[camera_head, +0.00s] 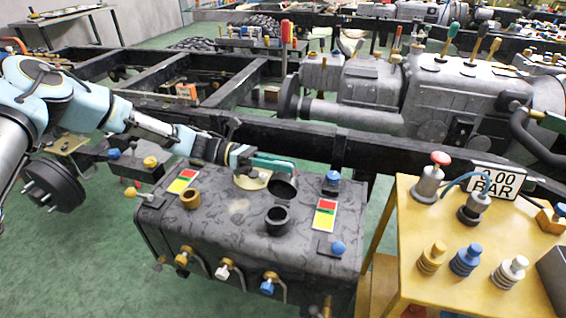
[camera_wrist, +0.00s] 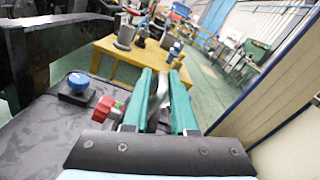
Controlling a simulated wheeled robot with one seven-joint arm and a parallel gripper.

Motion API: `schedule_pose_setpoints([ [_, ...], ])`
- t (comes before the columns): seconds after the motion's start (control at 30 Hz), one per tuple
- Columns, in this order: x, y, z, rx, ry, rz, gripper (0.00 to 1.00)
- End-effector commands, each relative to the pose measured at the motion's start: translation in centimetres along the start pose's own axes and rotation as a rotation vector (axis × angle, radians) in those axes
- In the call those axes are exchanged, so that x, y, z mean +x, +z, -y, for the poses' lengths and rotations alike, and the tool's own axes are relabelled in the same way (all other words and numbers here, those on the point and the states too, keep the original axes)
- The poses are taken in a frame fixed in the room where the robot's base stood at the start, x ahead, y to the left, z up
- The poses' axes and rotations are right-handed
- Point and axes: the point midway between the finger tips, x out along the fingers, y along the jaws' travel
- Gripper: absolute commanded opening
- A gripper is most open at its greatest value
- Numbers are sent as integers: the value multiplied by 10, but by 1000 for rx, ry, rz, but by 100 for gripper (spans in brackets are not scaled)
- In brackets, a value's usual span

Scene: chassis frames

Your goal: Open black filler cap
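The black tank (camera_head: 225,232) stands in front of the chassis rail. A black round filler part (camera_head: 284,189) sits on its top, directly below my fingertips; I cannot tell whether it is the cap or an open neck. A pale yellow disc (camera_head: 252,181) lies partly under my gripper (camera_head: 292,167). Its green fingers point right, low over the tank. In the wrist view, a grey curved edge (camera_wrist: 157,95) shows between the fingers (camera_wrist: 163,85); whether they grip it is unclear.
The chassis rail (camera_head: 350,150) runs close behind the tank.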

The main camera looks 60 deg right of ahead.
Motion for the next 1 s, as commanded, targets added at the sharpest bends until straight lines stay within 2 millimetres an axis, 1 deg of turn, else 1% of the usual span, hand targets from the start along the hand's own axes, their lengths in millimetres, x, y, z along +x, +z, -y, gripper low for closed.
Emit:
schedule_pose_setpoints([
  [0.03, 0, 0, 0, 0, 0, 1, 31],
  [0.13, 0, 1, 0, 2, -1, 3, 42],
  [0.17, 0, 2, 0, 2, -1, 3, 44],
  [0.37, 0, 3, 0, 3, -1, 5, 44],
  [0.47, -3, 3, 0, 4, 0, 6, 44],
  [0.57, -14, 2, -1, 4, 1, 6, 44],
  [0.8, -61, 0, -2, 4, 3, 5, 44],
  [1.0, -93, 1, -1, 4, 1, 5, 44],
])
